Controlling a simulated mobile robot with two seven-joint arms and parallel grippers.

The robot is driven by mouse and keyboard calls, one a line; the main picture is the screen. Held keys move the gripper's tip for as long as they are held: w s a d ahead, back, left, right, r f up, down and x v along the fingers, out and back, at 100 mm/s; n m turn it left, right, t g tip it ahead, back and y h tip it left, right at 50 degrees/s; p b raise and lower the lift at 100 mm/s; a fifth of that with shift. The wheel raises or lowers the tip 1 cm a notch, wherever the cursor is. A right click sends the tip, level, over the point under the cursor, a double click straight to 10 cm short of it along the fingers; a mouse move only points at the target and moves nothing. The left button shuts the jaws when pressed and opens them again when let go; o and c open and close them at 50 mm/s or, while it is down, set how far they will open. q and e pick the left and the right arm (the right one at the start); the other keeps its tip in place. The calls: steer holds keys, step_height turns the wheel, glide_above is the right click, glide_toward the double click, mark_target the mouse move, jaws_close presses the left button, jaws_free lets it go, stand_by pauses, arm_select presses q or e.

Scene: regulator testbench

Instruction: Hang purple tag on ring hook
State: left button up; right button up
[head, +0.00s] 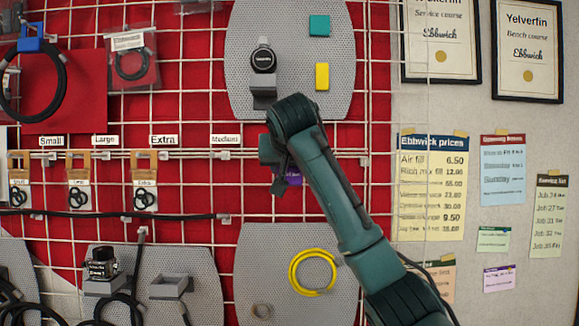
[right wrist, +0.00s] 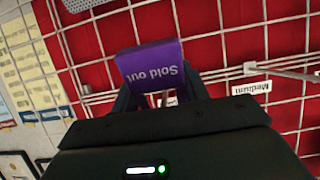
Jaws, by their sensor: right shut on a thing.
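A purple tag (right wrist: 152,66) reading "Sold out" is gripped in my right gripper (right wrist: 160,98) in the right wrist view. The lettering appears upside down there. In the head view, a small part of the tag (head: 293,178) shows beside my right arm, which hides most of the gripper. The hook under the "Medium" label (head: 225,141) carries no ring packet. This label (right wrist: 251,89) and its hook (right wrist: 250,68) lie right of the tag in the right wrist view, apart from it. My left gripper is not in view.
Ring packets hang under the Small, Large and Extra (head: 164,140) labels to the left. Grey perforated boards (head: 245,95) stand above and below on the red wire grid. A yellow coil (head: 313,272) hangs below my arm. Price and job papers (head: 433,190) are at right.

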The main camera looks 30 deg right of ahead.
steer(key=o, duration=1)
steer(key=shift+o, duration=0.2)
steer(key=shift+s+a+r, duration=0.15)
steer(key=shift+s+a, duration=0.1)
steer(key=shift+s, duration=0.15)
arm_select(q)
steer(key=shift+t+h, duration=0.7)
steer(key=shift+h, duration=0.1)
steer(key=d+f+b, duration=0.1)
steer(key=b, duration=0.4)
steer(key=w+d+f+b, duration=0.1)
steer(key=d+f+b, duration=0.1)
steer(key=b, duration=0.3)
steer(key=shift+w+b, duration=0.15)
steer(key=shift+b, duration=0.15)
arm_select(e)
steer(key=v, duration=1.2)
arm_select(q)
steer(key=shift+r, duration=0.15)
arm_select(e)
steer(key=shift+s+r, duration=0.1)
steer(key=shift+r, duration=0.05)
